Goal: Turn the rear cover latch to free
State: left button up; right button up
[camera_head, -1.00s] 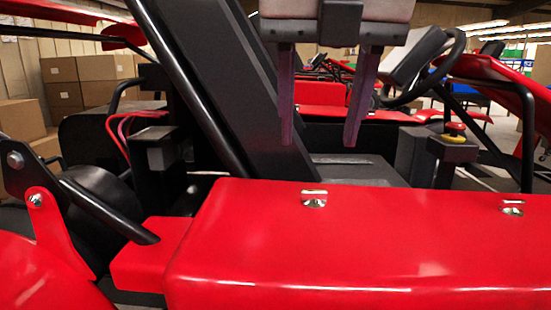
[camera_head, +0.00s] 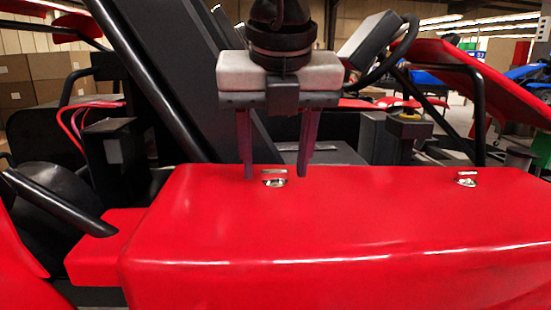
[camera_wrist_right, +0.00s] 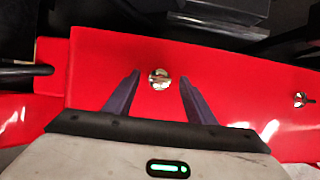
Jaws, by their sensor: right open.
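The red rear cover (camera_head: 330,215) fills the lower part of the head view. One silver latch (camera_head: 274,180) sits near its far edge and a second latch (camera_head: 466,180) is farther right. My right gripper (camera_head: 275,175) points down with its two fingers apart, close above the first latch. In the right wrist view this latch (camera_wrist_right: 158,78) lies between and just beyond the open fingertips (camera_wrist_right: 158,80); nothing is held. The second latch (camera_wrist_right: 300,100) shows at the right edge there. My left gripper is not in view.
A black bar (camera_head: 55,200) and a small red panel (camera_head: 105,240) lie left of the cover. The black seat (camera_head: 190,90) and frame tubes rise behind it. The cover's top is otherwise clear.

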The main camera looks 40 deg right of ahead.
jog(key=c, duration=1)
jog(key=shift+c, duration=0.2)
